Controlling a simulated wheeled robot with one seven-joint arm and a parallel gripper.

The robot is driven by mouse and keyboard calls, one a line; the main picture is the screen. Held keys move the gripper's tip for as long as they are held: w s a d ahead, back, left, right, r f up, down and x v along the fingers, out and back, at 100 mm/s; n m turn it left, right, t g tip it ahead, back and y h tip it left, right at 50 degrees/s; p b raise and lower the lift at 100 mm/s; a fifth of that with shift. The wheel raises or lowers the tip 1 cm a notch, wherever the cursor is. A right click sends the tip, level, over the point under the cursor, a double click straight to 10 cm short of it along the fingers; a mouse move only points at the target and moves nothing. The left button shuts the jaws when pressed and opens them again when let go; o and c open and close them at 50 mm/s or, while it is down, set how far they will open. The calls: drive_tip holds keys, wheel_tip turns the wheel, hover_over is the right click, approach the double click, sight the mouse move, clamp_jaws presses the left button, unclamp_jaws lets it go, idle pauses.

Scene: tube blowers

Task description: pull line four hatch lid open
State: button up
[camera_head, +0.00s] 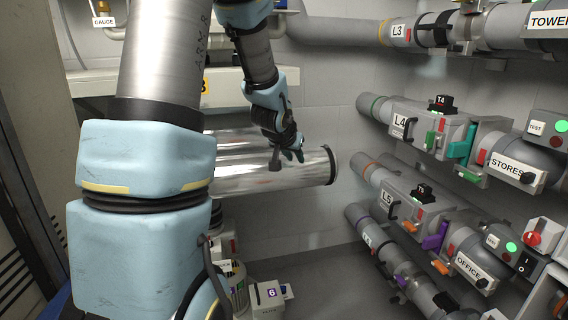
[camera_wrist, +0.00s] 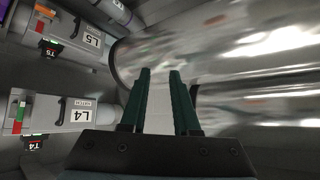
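The line four hatch (camera_head: 424,122) is a grey box marked L4 on the upper right pipe, with a black bar handle (camera_head: 408,131) on its face. A black T4 block (camera_head: 440,104) sits on top, and a green lever hangs at its right. The lid looks shut. In the wrist view the hatch (camera_wrist: 40,113) is at the left with its dark handle (camera_wrist: 62,108). My gripper (camera_head: 297,156) is well left of the hatch, in front of a shiny duct. Its two dark green fingers (camera_wrist: 160,72) stand apart with nothing between them.
The shiny metal duct (camera_head: 270,172) is close behind my gripper. The L5 hatch (camera_head: 400,200) lies below L4, with a purple lever beside it. The L3 pipe (camera_head: 350,32) runs above. Free space lies between the duct's end and the L4 hatch.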

drive_tip(key=shift+n+g+y, duration=0.4)
drive_tip(key=shift+y, duration=0.1)
drive_tip(key=shift+s+a+f, duration=0.15)
drive_tip(key=shift+s+a, duration=0.7)
drive_tip(key=shift+s+a+f, duration=0.15)
drive_tip(key=shift+s+a, duration=0.65)
drive_tip(key=shift+s, duration=0.05)
